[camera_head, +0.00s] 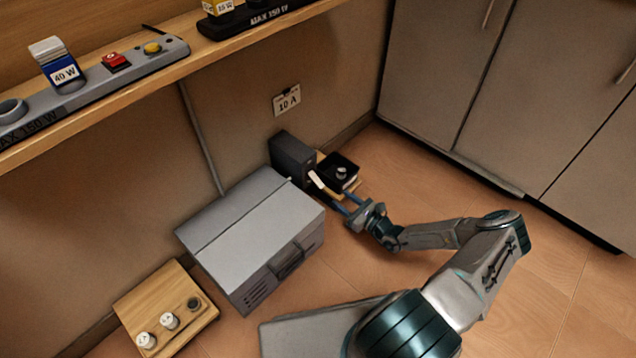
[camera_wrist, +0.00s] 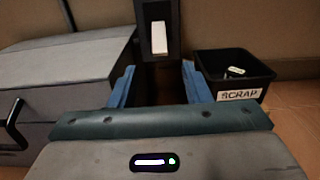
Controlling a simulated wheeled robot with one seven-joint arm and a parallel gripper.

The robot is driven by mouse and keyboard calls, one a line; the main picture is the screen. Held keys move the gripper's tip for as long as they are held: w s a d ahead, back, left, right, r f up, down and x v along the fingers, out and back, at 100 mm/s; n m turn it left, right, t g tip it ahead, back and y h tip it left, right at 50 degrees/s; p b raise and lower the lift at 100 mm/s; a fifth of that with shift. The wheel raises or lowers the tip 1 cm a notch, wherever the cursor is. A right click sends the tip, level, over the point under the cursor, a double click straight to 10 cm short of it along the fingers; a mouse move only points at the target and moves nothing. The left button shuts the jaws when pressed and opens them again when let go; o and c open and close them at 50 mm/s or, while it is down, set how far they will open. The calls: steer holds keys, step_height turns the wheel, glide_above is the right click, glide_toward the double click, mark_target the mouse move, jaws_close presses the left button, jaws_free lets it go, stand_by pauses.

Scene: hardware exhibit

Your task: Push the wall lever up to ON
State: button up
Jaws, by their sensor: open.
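The wall lever is a white handle (camera_head: 317,180) on a dark upright box (camera_head: 291,155) low against the wall. In the head view it slants outward and downward from the box's front. In the wrist view the white handle (camera_wrist: 159,38) shows in the dark housing (camera_wrist: 145,12), upper middle. No ON marking is readable. My gripper (camera_head: 341,198) is open and empty, low in front of the box. In the wrist view my gripper's blue fingers (camera_wrist: 157,72) stand apart, one to each side below the handle, with no contact visible.
A large grey case (camera_head: 250,225) stands close on the left. A black bin marked SCRAP (camera_wrist: 237,77) stands close on the right, holding small parts. A wooden block with knobs (camera_head: 165,310) lies front left. A shelf runs above; cabinets stand right. Floor between is open.

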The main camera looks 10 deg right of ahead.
mark_target(320, 183)
steer(key=b+x, duration=0.3)
steer(key=x, duration=0.8)
steer(key=shift+f+b, duration=0.15)
steer(key=shift+b, duration=0.2)
steer(key=shift+w+a, duration=0.35)
steer(key=shift+w, duration=0.1)
jaws_close()
